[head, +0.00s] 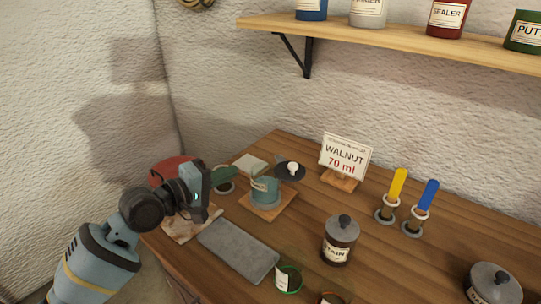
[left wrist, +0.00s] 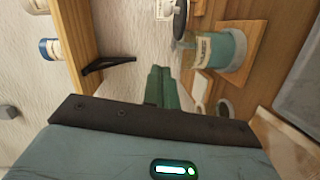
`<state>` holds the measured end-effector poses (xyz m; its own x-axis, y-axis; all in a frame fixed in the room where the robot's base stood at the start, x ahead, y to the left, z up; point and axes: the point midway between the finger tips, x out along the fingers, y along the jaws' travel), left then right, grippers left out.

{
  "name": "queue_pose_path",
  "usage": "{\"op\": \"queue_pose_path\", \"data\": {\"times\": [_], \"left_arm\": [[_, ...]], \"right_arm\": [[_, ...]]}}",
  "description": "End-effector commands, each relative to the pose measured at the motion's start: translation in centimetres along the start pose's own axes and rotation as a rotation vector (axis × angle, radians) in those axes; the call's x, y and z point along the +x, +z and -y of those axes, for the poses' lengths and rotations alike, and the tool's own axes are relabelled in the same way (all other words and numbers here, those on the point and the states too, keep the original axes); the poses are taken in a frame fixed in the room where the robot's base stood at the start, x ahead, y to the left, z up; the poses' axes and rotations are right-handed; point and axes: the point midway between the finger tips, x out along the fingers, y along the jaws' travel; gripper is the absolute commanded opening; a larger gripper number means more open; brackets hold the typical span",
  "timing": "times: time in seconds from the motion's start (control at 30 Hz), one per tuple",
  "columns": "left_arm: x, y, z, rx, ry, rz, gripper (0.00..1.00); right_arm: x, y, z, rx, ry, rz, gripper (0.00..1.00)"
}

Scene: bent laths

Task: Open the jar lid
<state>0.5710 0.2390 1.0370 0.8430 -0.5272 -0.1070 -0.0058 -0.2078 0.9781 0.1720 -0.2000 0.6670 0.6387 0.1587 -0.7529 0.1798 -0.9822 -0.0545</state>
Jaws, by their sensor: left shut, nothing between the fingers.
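A dark brown jar (head: 339,248) labelled "STAIN" stands at the middle of the bench, with a grey knobbed lid (head: 342,226) seated on it. A second jar, with a wide grey knobbed lid (head: 492,283), stands at the lower right, partly cut off. My left gripper (head: 231,173) is over the bench's left end, well away from both jars. Its green fingers (left wrist: 166,88) are together and empty in the left wrist view. My right gripper is not in view.
A teal pot (head: 265,193) on a wooden board stands just right of my left gripper; it also shows in the left wrist view (left wrist: 228,48). A grey tray (head: 238,250), a sign (head: 345,157) and two upright handles occupy the bench. A shelf (head: 400,38) overhangs the back.

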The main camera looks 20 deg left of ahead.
Motion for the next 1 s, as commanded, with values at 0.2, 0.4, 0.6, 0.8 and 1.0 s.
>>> {"op": "queue_pose_path", "data": {"times": [0.2, 0.4, 0.6, 0.8, 1.0], "left_arm": [[-0.6, 1.2, 0.1, -0.061, -0.014, 0.043, 0.00], [0.4, 1.1, 0.0, -0.059, -0.010, 0.039, 0.00], [3.5, 1.1, 0.0, -0.059, -0.009, 0.039, 0.00], [7.3, 1.3, 0.0, -0.057, -0.010, 0.039, 0.00], [10.3, 2.3, -0.1, -0.057, -0.010, 0.040, 0.00]], "right_arm": [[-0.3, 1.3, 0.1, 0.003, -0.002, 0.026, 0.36], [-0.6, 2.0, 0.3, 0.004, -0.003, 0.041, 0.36], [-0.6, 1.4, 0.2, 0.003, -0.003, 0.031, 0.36], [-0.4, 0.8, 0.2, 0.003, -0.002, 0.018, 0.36], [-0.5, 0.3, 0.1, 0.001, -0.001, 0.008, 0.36]]}}
